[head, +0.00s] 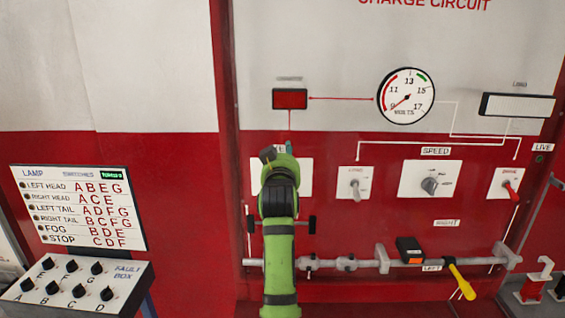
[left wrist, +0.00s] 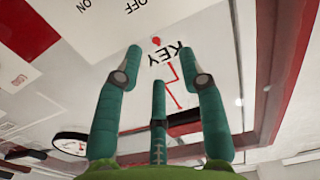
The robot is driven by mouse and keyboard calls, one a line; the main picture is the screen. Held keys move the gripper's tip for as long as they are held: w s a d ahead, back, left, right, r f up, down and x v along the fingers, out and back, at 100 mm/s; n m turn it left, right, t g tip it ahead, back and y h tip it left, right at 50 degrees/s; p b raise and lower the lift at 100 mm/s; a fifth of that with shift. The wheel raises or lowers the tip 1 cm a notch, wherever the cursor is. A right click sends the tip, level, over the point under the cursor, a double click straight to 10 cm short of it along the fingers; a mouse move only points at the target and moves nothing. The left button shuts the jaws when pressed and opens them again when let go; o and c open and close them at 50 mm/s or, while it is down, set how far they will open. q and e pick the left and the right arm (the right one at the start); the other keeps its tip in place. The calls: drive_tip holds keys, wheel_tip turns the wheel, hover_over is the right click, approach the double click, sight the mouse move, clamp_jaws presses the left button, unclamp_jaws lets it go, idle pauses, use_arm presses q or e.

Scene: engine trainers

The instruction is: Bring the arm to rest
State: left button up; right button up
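My left arm (head: 280,245) is green and black and reaches up from the bottom of the head view towards the red and white panel. My left gripper (head: 277,153) is at its upper end, in front of a white plate (head: 305,178) that it mostly hides. In the left wrist view the teal fingers of the left gripper (left wrist: 165,65) are spread apart with nothing between them. Beyond them is a white surface with the word KEY (left wrist: 178,55) and a red line. Whether the fingers touch the panel cannot be told. My right gripper is in neither view.
A grey horizontal bar (head: 330,263) runs low across the panel, with a yellow-handled lever (head: 461,282) at right. Switches (head: 432,185) and a volt gauge (head: 406,96) are right of the arm. A fault box (head: 75,290) stands at lower left. Red wall (head: 185,225) lies between.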

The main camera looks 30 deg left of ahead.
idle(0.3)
use_arm(q)
drive_tip(key=s+d+f+m+g+h, duration=0.1)
drive_tip(key=s+d+f+h, duration=0.2)
drive_tip(key=f, duration=0.5)
drive_tip(key=s+d+f+m+g, duration=0.2)
drive_tip(key=s+f, duration=0.3)
drive_tip(key=f, duration=0.3)
drive_tip(key=s+d+f+m+g+h, duration=0.1)
drive_tip(key=s+d+f+h, duration=0.2)
drive_tip(key=f, duration=0.5)
drive_tip(key=s+d+f+m+g+h, duration=0.1)
drive_tip(key=s+d+f+g, duration=0.3)
drive_tip(key=s, duration=0.6)
drive_tip(key=s+d+f+m+g+h, duration=0.1)
drive_tip(key=s+d+f+m, duration=0.1)
drive_tip(key=s+d+f, duration=0.5)
drive_tip(key=s+d+f+m+g+h, duration=0.1)
drive_tip(key=s+f+g, duration=0.25)
drive_tip(key=s, duration=0.85)
wheel_tip(320, 180, down, 28)
drive_tip(key=s+b, duration=0.2)
drive_tip(key=b, duration=0.1)
drive_tip(key=s+a+f+g+b, duration=0.2)
drive_tip(key=s+f, duration=1.3)
drive_tip(key=shift+a+m, duration=0.25)
drive_tip(key=shift+m, duration=0.15)
